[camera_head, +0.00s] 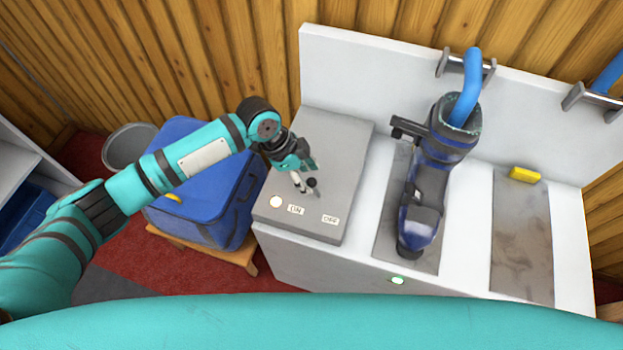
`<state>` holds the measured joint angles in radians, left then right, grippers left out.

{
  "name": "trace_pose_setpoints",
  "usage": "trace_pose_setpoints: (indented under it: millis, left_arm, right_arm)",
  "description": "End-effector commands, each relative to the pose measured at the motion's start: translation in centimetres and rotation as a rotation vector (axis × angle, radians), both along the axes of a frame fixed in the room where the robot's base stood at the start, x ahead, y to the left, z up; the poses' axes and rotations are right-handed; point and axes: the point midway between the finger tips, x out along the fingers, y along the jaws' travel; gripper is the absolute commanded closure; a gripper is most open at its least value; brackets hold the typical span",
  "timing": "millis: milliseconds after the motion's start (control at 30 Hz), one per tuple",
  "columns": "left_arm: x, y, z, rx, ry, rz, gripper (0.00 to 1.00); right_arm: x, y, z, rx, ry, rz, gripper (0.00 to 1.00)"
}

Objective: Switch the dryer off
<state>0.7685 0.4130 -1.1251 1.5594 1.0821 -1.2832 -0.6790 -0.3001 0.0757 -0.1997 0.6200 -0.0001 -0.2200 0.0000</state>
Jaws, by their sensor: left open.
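The dryer (455,78) is a white bench with a tall back panel. On its left stands a grey control box (340,140) with an "ON" label (296,209) and an "OFF" label (330,219) to its right. A small switch lever with a dark round knob (312,183) shows above the labels. A pale round lamp (276,201) sits left of "ON" and looks lit. My left gripper (304,178) is open over the box, right at the knob. It partly hides the lever, so I cannot tell contact or which way the lever leans. My right gripper is not in view.
A dark blue boot (425,190) stands on the dryer with a blue hose (467,95) in its top. A green light (398,281) shows on the front edge. A yellow block (524,175) lies at right. A blue bag (200,215) rests on a wooden stool left of the box.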

Motion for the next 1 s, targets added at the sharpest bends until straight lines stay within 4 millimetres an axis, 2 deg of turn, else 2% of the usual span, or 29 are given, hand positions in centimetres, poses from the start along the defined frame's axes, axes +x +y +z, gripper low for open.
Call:
trace_pose_setpoints:
  millis: [200, 600, 900, 967, 1000]
  left_arm:
    - [0.0, -1.0, -2.5, 0.000, 0.001, 0.001, 0.51]
    - [0.0, -1.3, -3.1, 0.000, -0.002, 0.001, 0.52]
    - [0.0, -1.3, -3.1, 0.000, -0.002, 0.001, 0.92]
    - [0.0, -1.3, -3.1, 0.000, -0.002, 0.001, 0.99]
    - [0.0, -1.3, -3.1, 0.000, -0.002, 0.001, 1.00]
  right_arm:
    - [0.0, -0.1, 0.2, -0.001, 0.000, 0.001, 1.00]
    - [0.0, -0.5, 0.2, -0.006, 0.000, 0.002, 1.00]
    - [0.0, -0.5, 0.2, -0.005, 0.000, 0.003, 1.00]
    - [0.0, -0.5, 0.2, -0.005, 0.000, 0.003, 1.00]
    - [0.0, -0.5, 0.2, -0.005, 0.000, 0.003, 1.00]
